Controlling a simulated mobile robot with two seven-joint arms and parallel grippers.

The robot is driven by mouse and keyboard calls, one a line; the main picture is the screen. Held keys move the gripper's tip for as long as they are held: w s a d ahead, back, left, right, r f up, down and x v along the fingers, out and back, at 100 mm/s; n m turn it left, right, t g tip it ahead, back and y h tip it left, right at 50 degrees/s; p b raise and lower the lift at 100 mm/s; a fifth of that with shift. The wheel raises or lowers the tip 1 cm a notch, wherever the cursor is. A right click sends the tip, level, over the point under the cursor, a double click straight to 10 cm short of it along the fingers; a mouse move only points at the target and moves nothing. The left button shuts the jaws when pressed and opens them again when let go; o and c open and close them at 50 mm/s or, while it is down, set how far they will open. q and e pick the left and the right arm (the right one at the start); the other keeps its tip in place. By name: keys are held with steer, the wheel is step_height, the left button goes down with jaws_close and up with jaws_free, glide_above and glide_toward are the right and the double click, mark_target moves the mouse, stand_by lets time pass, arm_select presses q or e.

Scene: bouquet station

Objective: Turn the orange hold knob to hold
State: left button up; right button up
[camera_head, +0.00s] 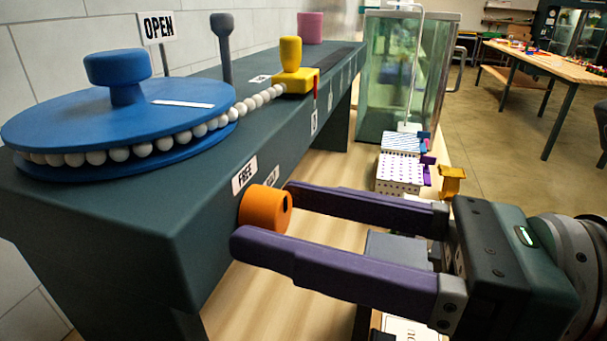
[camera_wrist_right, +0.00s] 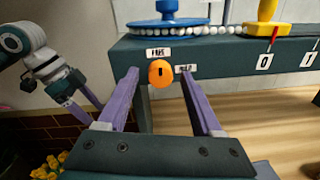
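The orange hold knob (camera_head: 264,208) sticks out of the front face of the dark green bench. It also shows in the right wrist view (camera_wrist_right: 161,73), with a small dark upright mark on its face. A FREE label (camera_head: 244,174) is above it to the left. A second label (camera_wrist_right: 186,68), partly hidden, is to its right. My right gripper (camera_head: 266,214) is open, its purple fingers reaching toward the knob on either side; a gap shows on both sides in the wrist view.
A blue wheel (camera_head: 120,110) with a white bead chain stands on the bench (camera_head: 130,200), near an OPEN sign (camera_head: 158,27). A yellow slider (camera_head: 292,75) sits farther along. Patterned boxes (camera_head: 400,172) and a glass tank (camera_head: 400,75) stand beyond. Yellow flowers (camera_wrist_right: 50,167) are low left.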

jaws_close()
stand_by(0.3)
steer(key=shift+m, duration=0.3)
steer(key=m+p, duration=0.2)
steer(key=m, duration=0.1)
steer(key=shift+r+m+p, duration=0.15)
steer(key=shift+m+p, duration=0.2)
steer(key=shift+m, duration=0.05)
steer(key=m+p, duration=0.2)
steer(key=m, duration=0.2)
steer(key=shift+g, duration=0.3)
steer(key=m+p, duration=0.2)
steer(key=m, duration=0.2)
steer(key=shift+w+m+g, duration=0.1)
steer(key=shift+m+g, duration=0.2)
steer(key=shift+m+p, duration=0.75)
steer(key=shift+m, duration=1.35)
